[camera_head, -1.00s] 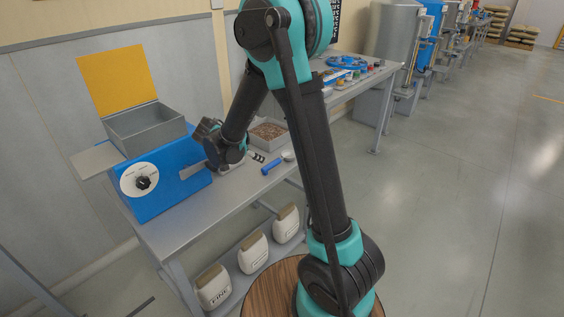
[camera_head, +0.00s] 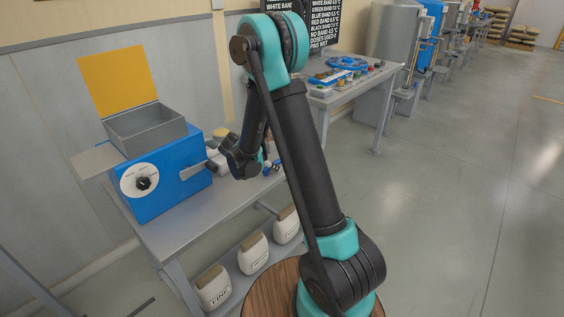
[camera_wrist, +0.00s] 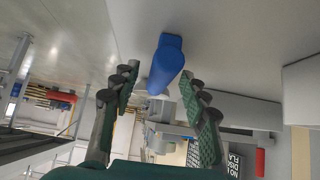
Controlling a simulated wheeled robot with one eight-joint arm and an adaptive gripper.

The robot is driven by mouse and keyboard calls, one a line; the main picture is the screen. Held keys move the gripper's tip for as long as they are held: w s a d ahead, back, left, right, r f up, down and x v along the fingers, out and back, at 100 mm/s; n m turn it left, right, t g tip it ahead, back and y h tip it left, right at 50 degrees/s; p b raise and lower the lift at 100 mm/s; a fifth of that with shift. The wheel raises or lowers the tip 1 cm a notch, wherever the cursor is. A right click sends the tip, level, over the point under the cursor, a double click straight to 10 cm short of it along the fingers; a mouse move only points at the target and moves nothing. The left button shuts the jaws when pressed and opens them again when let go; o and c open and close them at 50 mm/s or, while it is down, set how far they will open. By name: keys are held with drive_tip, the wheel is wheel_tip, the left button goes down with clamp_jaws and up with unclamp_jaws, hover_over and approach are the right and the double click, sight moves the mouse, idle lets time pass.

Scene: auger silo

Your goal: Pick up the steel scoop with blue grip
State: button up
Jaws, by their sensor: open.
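The steel scoop's blue grip (camera_wrist: 165,62) shows in the wrist view at top centre, close to the pale table surface. Grey metal shows just beyond it, but I cannot tell whether that is the scoop's bowl. My gripper (camera_wrist: 162,80) is open, with its green-padded fingers on either side of the grip in this view. I see a gap on both sides and no clear contact. In the head view my wrist is low over the bench, and the grip is mostly hidden behind my arm.
The bench (camera_head: 180,228) carries a blue machine (camera_head: 168,190) with a dial and grey hopper, just left of my wrist. Several white jugs (camera_head: 253,252) stand on the lower shelf. Another table (camera_head: 345,95) behind holds small items. Open floor lies to the right.

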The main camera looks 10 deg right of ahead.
clamp_jaws()
drive_tip(key=shift+r, duration=0.1)
idle(0.4)
